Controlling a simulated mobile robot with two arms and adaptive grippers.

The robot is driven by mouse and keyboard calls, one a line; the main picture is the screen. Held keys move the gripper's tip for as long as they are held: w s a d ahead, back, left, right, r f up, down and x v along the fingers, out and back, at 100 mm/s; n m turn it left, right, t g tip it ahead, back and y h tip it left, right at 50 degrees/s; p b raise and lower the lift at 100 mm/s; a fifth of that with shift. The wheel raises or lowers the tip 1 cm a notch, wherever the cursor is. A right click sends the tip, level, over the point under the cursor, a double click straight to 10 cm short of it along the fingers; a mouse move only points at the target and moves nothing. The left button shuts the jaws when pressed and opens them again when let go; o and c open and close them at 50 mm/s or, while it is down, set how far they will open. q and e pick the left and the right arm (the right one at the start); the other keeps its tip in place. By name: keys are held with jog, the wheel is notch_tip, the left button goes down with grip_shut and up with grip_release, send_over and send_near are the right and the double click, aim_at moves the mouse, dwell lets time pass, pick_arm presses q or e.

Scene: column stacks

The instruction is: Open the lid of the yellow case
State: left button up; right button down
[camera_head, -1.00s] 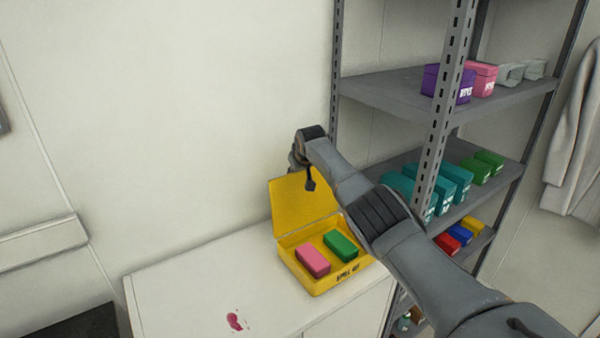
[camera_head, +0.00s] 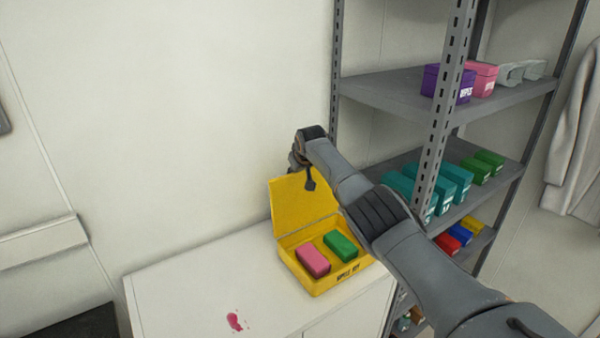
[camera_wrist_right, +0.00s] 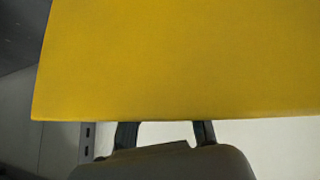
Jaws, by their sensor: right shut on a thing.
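The yellow case (camera_head: 322,286) stands on the white cabinet top with its lid (camera_head: 295,208) raised steeply at the back. A pink block (camera_head: 312,262) and a green block (camera_head: 341,245) lie inside it. My right arm reaches over the case from the right, and its wrist is above and behind the lid. In the right wrist view the lid (camera_wrist_right: 180,60) fills the upper part. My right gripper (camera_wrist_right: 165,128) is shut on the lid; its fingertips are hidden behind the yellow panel. My left gripper is not in view.
The white cabinet top (camera_head: 190,290) is clear left of the case, apart from a red stain (camera_head: 235,321). A grey metal shelf unit (camera_head: 395,95) with coloured boxes stands close on the right. The wall is close behind the case.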

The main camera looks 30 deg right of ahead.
jog(key=shift+w+a+f, duration=0.1)
jog(key=shift+a+f, duration=0.05)
jog(key=shift+a, duration=0.25)
jog(key=c, duration=1.5)
grip_release()
jog(key=o, duration=0.4)
jog(key=shift+a, duration=0.1)
jog(key=shift+c, duration=0.2)
jog(key=shift+o, duration=0.8)
jog(key=shift+w+a, duration=0.15)
jog(key=v, duration=1.2)
